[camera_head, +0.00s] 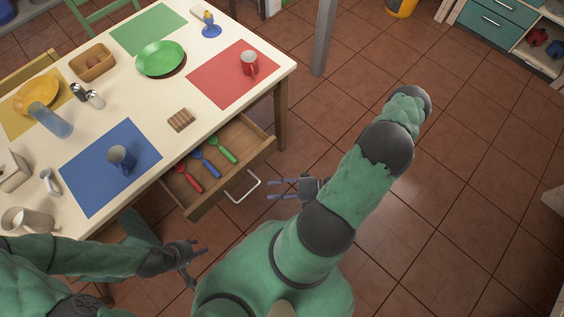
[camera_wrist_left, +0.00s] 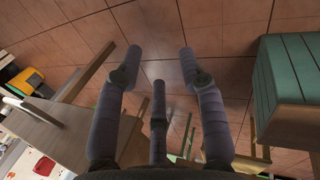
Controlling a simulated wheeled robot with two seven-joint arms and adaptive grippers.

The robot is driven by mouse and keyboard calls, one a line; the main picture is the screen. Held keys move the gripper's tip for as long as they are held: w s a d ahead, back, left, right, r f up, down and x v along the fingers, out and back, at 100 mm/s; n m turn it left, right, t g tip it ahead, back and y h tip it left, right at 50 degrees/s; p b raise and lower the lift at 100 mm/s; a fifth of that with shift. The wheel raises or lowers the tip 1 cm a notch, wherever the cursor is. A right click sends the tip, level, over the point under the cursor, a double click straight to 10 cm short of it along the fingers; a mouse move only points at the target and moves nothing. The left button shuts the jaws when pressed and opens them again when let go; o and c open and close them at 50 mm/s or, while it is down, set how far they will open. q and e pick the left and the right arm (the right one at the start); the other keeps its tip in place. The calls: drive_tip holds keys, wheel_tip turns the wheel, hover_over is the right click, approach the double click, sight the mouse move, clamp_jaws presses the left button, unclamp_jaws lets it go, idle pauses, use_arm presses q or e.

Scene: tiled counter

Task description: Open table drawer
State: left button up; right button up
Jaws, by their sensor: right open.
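The wooden table drawer (camera_head: 187,209) is pulled out from under the cream table, with its inside showing. A red, a blue and a green utensil (camera_head: 221,149) lie in it. Its metal bar handle (camera_head: 244,196) is on the front panel. My right gripper (camera_head: 270,190) is open and empty, a little to the right of the handle and apart from it in the picture. My left gripper (camera_head: 197,264) is open and empty, below the drawer in the head view. Its spread fingers also show in the left wrist view (camera_wrist_left: 162,66), with nothing between them.
A table leg (camera_head: 281,118) stands beside the drawer. The tiled floor to the right is largely clear.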

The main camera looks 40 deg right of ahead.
drive_tip(key=shift+v, duration=0.95)
